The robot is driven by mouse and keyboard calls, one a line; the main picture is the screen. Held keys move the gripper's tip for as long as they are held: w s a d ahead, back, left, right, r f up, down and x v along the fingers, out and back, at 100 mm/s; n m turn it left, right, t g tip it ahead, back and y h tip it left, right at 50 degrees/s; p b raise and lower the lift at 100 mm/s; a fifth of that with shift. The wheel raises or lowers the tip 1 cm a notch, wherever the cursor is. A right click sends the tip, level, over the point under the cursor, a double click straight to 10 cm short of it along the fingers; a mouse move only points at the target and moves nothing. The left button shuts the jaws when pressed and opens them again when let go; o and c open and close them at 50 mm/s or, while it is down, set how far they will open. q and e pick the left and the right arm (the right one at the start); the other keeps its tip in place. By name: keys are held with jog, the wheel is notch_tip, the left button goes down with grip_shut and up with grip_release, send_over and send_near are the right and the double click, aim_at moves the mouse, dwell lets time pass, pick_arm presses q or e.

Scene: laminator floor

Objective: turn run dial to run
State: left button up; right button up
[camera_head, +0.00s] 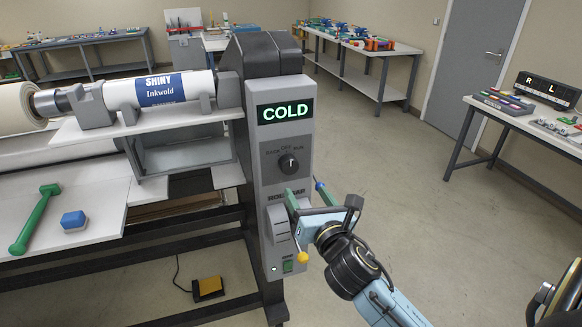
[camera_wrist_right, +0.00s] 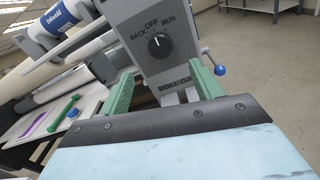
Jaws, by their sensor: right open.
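The run dial (camera_head: 289,163) is a round black knob on the grey control column (camera_head: 264,180), under a display reading COLD (camera_head: 285,110). In the right wrist view the dial (camera_wrist_right: 158,42) has BACK, OFF and RUN around it, and its pale mark seems to point up towards OFF. My right gripper (camera_head: 305,194) is in front of the column, just below the dial and apart from it. In the wrist view its green fingers (camera_wrist_right: 165,88) are spread wide, with nothing between them but the column face behind.
A blue-tipped lever (camera_wrist_right: 219,70) sticks out right of the column. A labelled roll (camera_head: 160,89) lies left of it. A green-handled tool (camera_head: 36,218) and blue block (camera_head: 73,220) lie on the left table. A yellow pedal (camera_head: 208,287) is on the floor. Floor to the right is open.

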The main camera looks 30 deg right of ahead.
aim_at(291, 168)
jog(key=x, duration=1.1)
jog(key=shift+w+p, duration=0.35)
jog(key=shift+w, duration=0.05)
jog(key=c, duration=1)
